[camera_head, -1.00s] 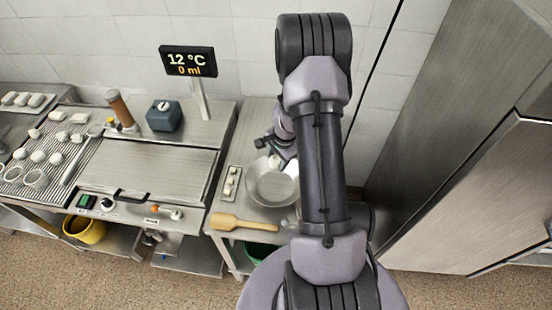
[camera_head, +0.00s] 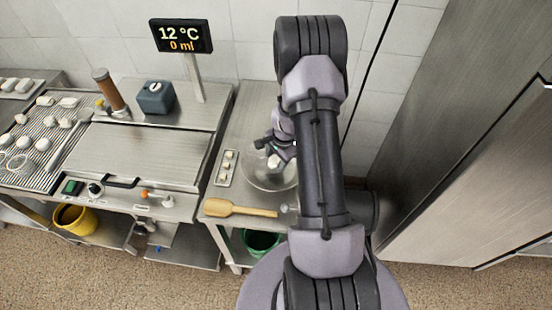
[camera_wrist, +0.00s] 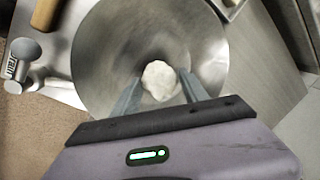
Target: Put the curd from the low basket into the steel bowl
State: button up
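The steel bowl (camera_head: 256,181) stands on the steel counter to the left of my arm; its wide, shiny inside fills much of the wrist view (camera_wrist: 105,50). My gripper (camera_head: 276,158) is over the bowl. In the wrist view the fingers (camera_wrist: 160,82) close in on both sides of a white lump of curd (camera_wrist: 160,80) and appear to touch it. The curd shows against the middle of the bowl; its exact height above the bottom cannot be told. A low, narrow container (camera_head: 218,181) with several small white pieces, possibly the low basket, sits left of the bowl.
A wooden paddle (camera_head: 240,209) lies along the counter's front edge. A perforated rack (camera_head: 12,178) with white pieces and rings is at far left. A blue-grey box (camera_head: 156,98) and a display (camera_head: 181,36) stand behind. A tall steel cabinet (camera_head: 460,150) is at right.

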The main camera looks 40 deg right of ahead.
aim_at(276, 159)
jog(key=o, duration=0.4)
dwell(0.3)
jog(key=p+v, duration=0.2)
jog(key=w+p+v, duration=0.1)
jog(key=p+v, duration=0.3)
jog(key=v, duration=0.1)
jog(key=shift+w+r, duration=0.25)
jog(key=shift+r, duration=0.05)
jog(key=shift+f, duration=0.2)
